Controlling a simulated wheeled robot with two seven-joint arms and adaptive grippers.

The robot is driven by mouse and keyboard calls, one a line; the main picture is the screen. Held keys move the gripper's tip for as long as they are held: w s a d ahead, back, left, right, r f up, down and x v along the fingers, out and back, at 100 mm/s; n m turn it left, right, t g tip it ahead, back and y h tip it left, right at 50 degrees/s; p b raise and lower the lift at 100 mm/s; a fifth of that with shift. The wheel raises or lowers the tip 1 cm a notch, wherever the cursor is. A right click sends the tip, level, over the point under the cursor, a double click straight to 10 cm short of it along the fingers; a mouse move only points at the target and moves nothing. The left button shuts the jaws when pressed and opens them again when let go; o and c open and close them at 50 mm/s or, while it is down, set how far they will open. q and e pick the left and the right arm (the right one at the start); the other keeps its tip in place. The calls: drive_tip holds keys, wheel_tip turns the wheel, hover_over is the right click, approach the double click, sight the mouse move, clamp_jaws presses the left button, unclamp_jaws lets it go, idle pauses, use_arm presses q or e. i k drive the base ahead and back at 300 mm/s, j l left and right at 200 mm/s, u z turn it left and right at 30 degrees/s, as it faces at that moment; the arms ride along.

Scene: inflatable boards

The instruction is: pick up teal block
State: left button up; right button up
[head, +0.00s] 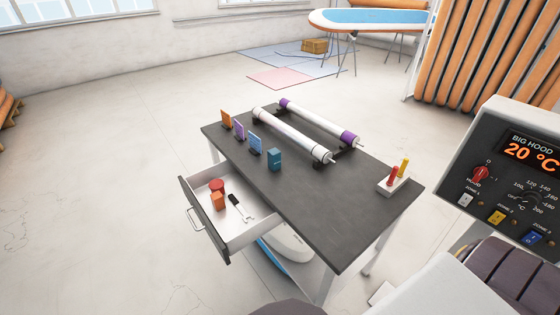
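The teal block (275,159) stands upright on the dark grey table top (330,215), near the middle of its left part. It is a small box shape, just right of a blue upright card (255,142) and in front of the white roller (290,134). Nothing covers it from this side. Neither of my grippers shows in the head view.
An orange card (226,118) and a purple card (239,130) stand along the table's left edge. An open drawer (204,235) holds red and orange items and a tool. A white holder (393,184) is at right. The table's front part is clear.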

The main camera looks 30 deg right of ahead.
sight(274, 155)
drive_tip(key=i+j+z, duration=0.1)
drive_tip(key=j+z, duration=0.3)
drive_tip(key=i+j+z, duration=0.1)
drive_tip(key=j+z, duration=0.15)
drive_tip(key=z, duration=0.15)
drive_tip(key=j+z, duration=0.8)
drive_tip(key=k+j+z, duration=0.1)
drive_tip(key=j+z, duration=0.3)
drive_tip(key=l, duration=0.1)
